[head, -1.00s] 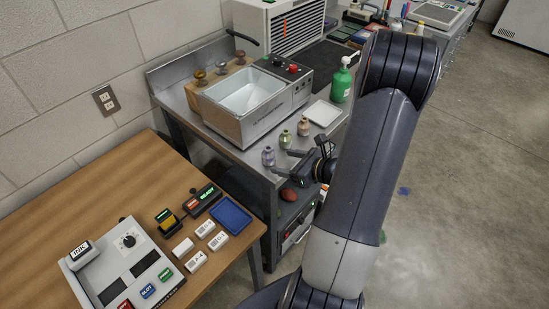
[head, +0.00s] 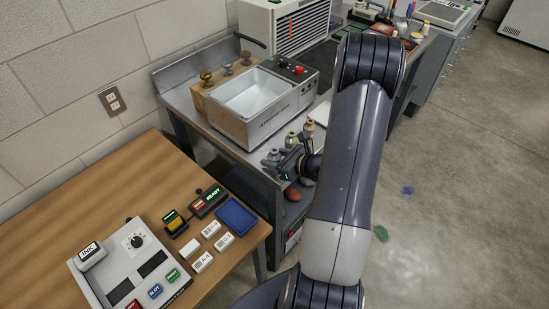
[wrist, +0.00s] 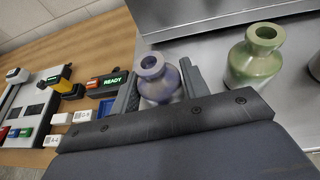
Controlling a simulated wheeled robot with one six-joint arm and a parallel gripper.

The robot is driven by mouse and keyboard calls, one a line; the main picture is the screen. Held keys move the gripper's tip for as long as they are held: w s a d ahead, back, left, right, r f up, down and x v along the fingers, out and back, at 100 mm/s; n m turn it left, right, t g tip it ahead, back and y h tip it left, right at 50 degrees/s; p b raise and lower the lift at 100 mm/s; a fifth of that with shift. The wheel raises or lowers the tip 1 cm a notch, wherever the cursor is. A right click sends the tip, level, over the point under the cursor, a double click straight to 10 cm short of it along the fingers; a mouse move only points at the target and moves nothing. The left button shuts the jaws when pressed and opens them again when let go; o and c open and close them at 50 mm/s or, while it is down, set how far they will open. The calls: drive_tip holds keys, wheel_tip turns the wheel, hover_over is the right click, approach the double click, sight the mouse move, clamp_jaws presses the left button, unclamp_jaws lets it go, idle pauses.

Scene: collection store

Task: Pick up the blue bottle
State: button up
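The blue bottle (wrist: 158,88) is a small violet-blue vase shape with a round open mouth. It stands upright on the metal bench; in the head view its top (head: 272,155) shows at the bench's front corner, partly hidden by my gripper (head: 277,165). In the wrist view my gripper (wrist: 159,75) has one finger on each side of the bottle. The fingers are apart, close to its sides, and look open around it. The bottle's lower part is hidden behind the gripper's body.
A green bottle (head: 291,138) stands just right of the blue one, also in the wrist view (wrist: 255,60). A beige bottle (head: 308,125) stands beyond it. A metal basin unit (head: 262,125) is behind. A wooden table (head: 115,190) with a control panel is at left.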

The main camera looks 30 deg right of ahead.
drive_tip(key=c, duration=0.6)
drive_tip(key=shift+r, duration=0.15)
